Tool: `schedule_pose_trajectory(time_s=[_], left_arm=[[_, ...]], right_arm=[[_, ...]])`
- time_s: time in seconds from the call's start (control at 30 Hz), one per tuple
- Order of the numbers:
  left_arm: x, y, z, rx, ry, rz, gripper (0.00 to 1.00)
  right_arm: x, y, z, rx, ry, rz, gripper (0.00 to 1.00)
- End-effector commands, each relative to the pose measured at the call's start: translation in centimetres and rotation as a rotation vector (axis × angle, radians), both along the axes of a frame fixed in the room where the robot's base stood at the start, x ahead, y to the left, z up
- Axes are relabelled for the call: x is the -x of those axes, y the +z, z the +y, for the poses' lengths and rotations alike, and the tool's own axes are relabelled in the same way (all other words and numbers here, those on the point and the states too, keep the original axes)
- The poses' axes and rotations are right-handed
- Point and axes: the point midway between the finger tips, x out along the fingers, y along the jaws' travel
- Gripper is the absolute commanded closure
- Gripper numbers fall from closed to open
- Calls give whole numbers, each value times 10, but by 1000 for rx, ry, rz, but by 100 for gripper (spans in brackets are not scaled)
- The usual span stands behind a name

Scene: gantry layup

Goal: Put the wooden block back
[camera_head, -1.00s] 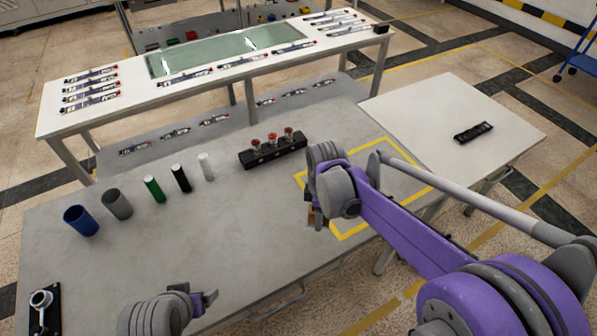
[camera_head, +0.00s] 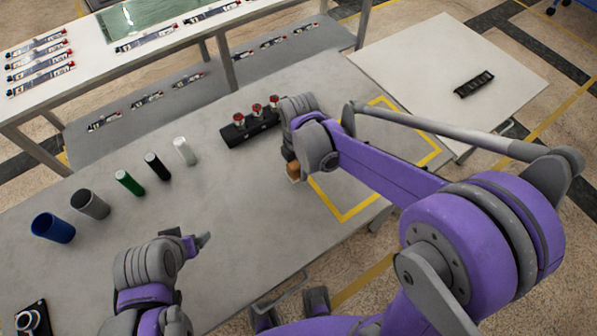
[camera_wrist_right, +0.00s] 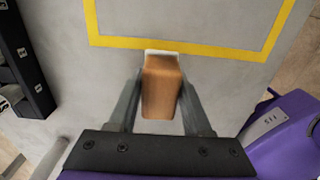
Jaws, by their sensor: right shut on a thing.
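The wooden block (camera_wrist_right: 162,88) is orange-brown and sits between the two fingers of my right gripper (camera_wrist_right: 162,95) in the right wrist view. In the head view the block (camera_head: 293,171) shows below my right gripper (camera_head: 292,168), just left of the yellow taped outline (camera_head: 345,215) on the grey table. In the wrist view the yellow outline (camera_wrist_right: 180,47) lies just beyond the block. I cannot tell whether the block touches the table. My left gripper (camera_head: 200,242) is over the table at the lower left, away from the block; its fingers are not clear.
A black holder with red-topped pieces (camera_head: 250,128) stands close to the left of my right gripper. Several cylinders, among them a blue cup (camera_head: 53,228) and a green tube (camera_head: 129,183), stand at the left. The space inside the yellow outline looks clear.

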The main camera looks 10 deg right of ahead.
Motion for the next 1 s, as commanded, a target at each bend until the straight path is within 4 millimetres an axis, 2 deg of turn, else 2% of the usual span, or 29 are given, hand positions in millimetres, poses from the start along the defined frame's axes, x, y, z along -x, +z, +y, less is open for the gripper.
schedule_pose_trajectory(time_s=[0.2,0.63,0.67,0.7,0.8,1.0], left_arm=[[1,-4,0,0,0,2,18],[2,-8,0,0,0,4,18],[2,-7,0,0,0,4,18],[2,-7,0,0,0,4,18],[2,-7,0,0,0,3,18],[2,-6,0,0,0,3,18]], right_arm=[[0,-31,0,0,-1,0,100],[0,-38,0,0,-1,0,100],[0,-38,0,0,-1,0,47],[0,-37,0,0,-1,0,40],[0,-37,0,0,-1,0,22],[0,-37,0,0,-1,0,21]])
